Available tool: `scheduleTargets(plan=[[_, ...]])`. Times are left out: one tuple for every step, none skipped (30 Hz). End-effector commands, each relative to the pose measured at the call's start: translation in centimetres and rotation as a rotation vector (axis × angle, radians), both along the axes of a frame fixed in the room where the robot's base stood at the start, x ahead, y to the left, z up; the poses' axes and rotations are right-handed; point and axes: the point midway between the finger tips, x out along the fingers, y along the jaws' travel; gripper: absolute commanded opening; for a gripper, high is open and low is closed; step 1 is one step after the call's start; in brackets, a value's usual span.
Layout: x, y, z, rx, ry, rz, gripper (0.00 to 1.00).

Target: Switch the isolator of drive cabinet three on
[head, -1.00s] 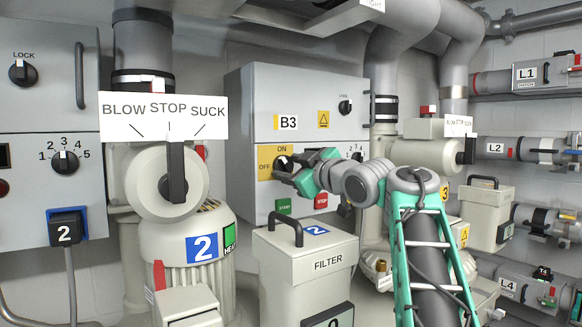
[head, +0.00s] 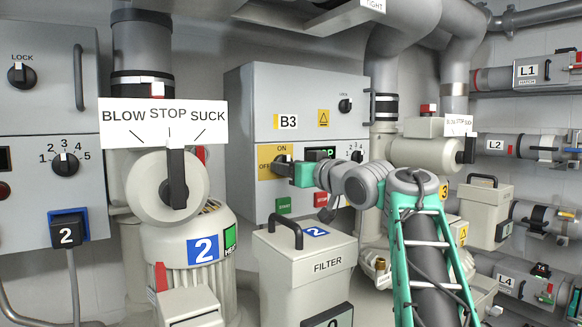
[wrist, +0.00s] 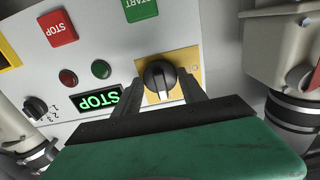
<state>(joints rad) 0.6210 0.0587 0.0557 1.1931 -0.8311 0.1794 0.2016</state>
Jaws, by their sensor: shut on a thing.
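Drive cabinet three (head: 240,130) is grey and carries a B3 label (head: 287,122). Its isolator is a black rotary handle on a yellow plate (head: 265,163), with ON at the top and OFF at the left. My gripper (head: 278,168) reaches in from the right and is shut on the handle, partly hiding it in the head view. In the wrist view the picture is upside down, and the black handle (wrist: 160,76) sits between my fingers (wrist: 161,84). The handle looks upright, in line with ON. A display (wrist: 101,100) beside the plate glows green with STOP.
A green START button (head: 283,206) and a red STOP button (head: 320,200) sit below the isolator. A selector knob (head: 357,156) is to its right. A filter box (head: 300,262) stands in front, below my arm. Blower two (head: 170,190) stands at the left.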

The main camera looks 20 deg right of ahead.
Motion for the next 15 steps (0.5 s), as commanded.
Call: scheduleTargets(plan=[[0.03, -0.01, -0.12, 0.006, 0.003, 0.000, 0.08], [0.03, -0.01, -0.12, 0.007, 0.003, 0.000, 0.09], [0.03, 0.00, -0.12, 0.008, 0.004, 0.000, 0.09], [0.03, 0.00, -0.12, 0.009, 0.004, 0.000, 0.09], [0.03, 0.00, -0.13, 0.009, 0.004, 0.000, 0.09], [0.03, 0.00, -0.12, 0.009, 0.004, 0.000, 0.09], [0.03, 0.00, -0.13, 0.009, 0.004, 0.000, 0.09], [0.03, 0.00, -0.13, 0.009, 0.004, 0.000, 0.08], [0.03, 0.00, -0.12, 0.009, 0.004, 0.000, 0.08], [0.03, 0.00, -0.12, 0.009, 0.004, 0.000, 0.08], [0.03, 0.00, -0.12, 0.009, 0.004, 0.000, 0.08], [0.03, 0.00, -0.12, 0.009, 0.004, 0.000, 0.08], [0.03, 0.00, -0.12, 0.008, 0.004, 0.000, 0.51], [0.03, 0.00, -0.11, 0.008, 0.004, 0.000, 0.53], [0.03, 0.00, -0.11, 0.008, 0.004, 0.000, 0.56]])
